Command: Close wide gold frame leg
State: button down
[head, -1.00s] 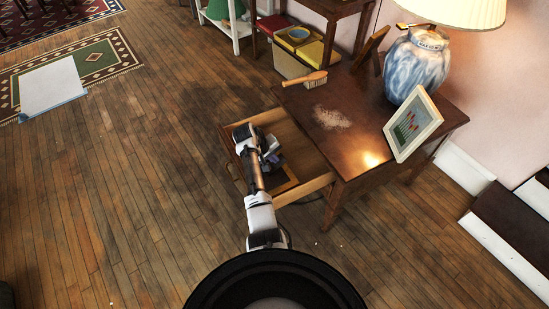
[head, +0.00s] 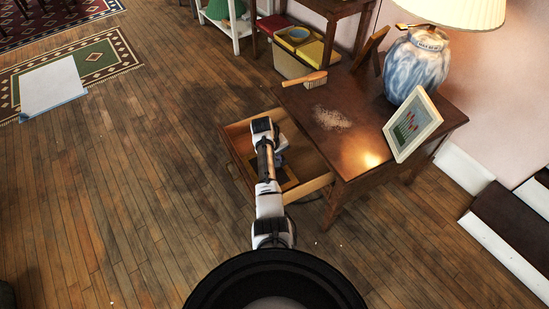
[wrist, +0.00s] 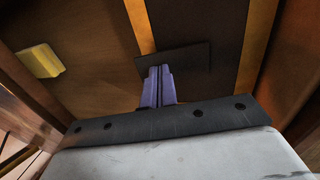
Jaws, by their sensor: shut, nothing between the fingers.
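A dark panel with gold-coloured borders, apparently the back of the wide gold frame (wrist: 258,45), lies in the open drawer (head: 318,186). Part of it shows in the head view beside my arm. A small dark flap (wrist: 190,57), which looks like its leg, stands out over the panel in the wrist view. I cannot tell its angle. My gripper (wrist: 159,70) has purple fingers, shut and empty, with their tips at the flap's near side. Whether they touch it is unclear. In the head view my arm hides much of the frame.
A yellow block (wrist: 39,61) lies in the drawer at the left of the wrist view. The wooden table (head: 345,150) above holds a brush (head: 315,80), pale powder (head: 331,118), a blue-white lamp (head: 418,65) and a pale-framed picture (head: 436,128).

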jog(key=shift+w+d+f+g+y+b, duration=0.2)
jog(key=shift+f+y, duration=0.1)
jog(key=shift+y, duration=0.15)
jog(key=shift+w+d+f+g+y+b, duration=0.15)
jog(key=shift+f+g+y+b, duration=0.1)
jog(key=shift+y, duration=0.2)
jog(key=shift+d+f, duration=0.15)
jog(key=shift+f, duration=0.15)
jog(key=shift+r+p, duration=1)
jog(key=shift+r, duration=0.15)
notch_tip(320, 180, up, 13)
jog(key=p, duration=0.2)
jog(key=shift+r, duration=0.1)
